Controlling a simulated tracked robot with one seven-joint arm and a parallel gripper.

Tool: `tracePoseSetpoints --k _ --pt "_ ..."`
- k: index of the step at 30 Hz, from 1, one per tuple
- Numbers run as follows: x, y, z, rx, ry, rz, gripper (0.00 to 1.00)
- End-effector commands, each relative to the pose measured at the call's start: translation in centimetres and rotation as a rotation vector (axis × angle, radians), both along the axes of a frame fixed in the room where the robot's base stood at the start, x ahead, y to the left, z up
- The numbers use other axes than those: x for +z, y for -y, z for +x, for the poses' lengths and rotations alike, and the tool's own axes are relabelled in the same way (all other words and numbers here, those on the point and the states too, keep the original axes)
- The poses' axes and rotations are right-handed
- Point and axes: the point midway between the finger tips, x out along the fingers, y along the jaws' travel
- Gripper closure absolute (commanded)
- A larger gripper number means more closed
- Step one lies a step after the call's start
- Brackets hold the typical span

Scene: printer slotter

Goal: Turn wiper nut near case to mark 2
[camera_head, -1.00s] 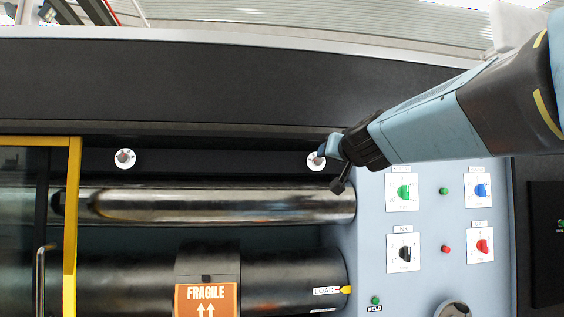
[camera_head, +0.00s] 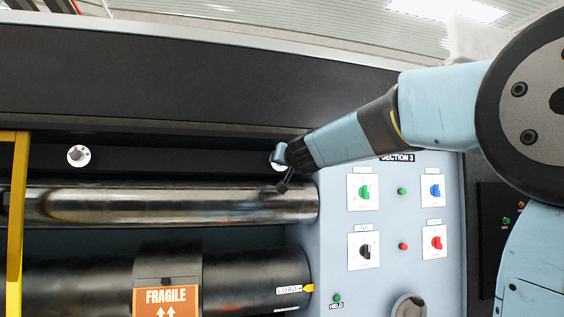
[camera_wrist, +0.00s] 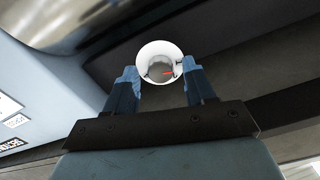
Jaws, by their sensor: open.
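A wiper nut on a round white dial (camera_head: 275,163) sits on the dark bar at the right end, by the blue-grey panel. My gripper (camera_head: 281,156) partly covers it in the head view. In the wrist view the same white dial (camera_wrist: 146,53) lies just beyond my open fingertips (camera_wrist: 160,73), roughly centred between them. The dial's numbers are not readable. A second wiper nut on a white dial (camera_head: 78,155) is farther left on the bar.
A shiny roller (camera_head: 150,204) runs below the bar. The blue-grey panel (camera_head: 390,290) carries knobs and buttons at right. A dark roller (camera_head: 240,283) with an orange FRAGILE label (camera_head: 165,299) lies lower. A yellow frame (camera_head: 17,230) stands at left.

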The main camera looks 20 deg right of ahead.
Motion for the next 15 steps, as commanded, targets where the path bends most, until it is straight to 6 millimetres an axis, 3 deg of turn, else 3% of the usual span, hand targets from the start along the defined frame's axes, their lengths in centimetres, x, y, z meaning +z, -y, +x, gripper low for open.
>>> tracePoseSetpoints --k 13,15 --pt "0.04 0.05 0.5 -0.001 0.001 -0.001 0.46" --pt "0.03 0.06 0.49 -0.001 0.001 -0.001 0.52"
